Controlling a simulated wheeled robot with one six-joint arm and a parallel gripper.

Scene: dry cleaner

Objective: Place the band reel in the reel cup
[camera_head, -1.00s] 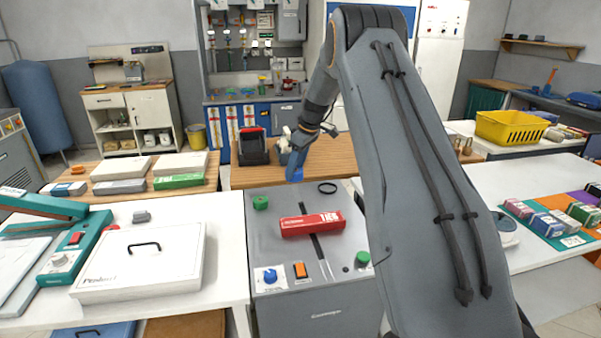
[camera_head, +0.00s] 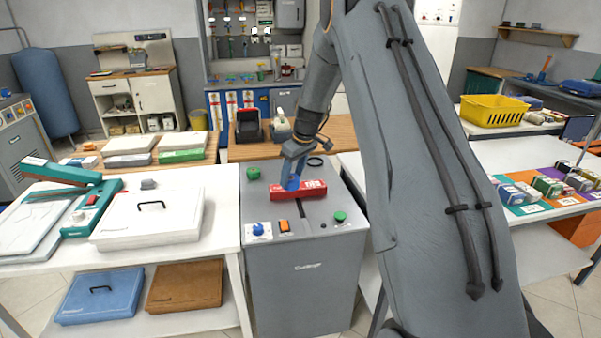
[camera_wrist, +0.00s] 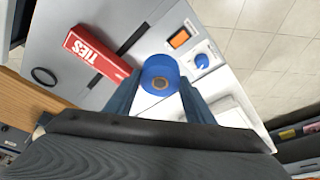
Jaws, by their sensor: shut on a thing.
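A round black ring (camera_head: 315,162) lies near the machine's back edge and shows in the wrist view (camera_wrist: 43,76). It may be the reel cup, but I cannot tell.
The machine top carries a blue dial (camera_head: 258,229), an orange switch (camera_head: 284,226), green knobs (camera_head: 340,216) and a dark slot. A white table with a white case (camera_head: 150,222) stands left. A wooden counter (camera_head: 230,153) stands behind. A yellow basket (camera_head: 495,110) is at right.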

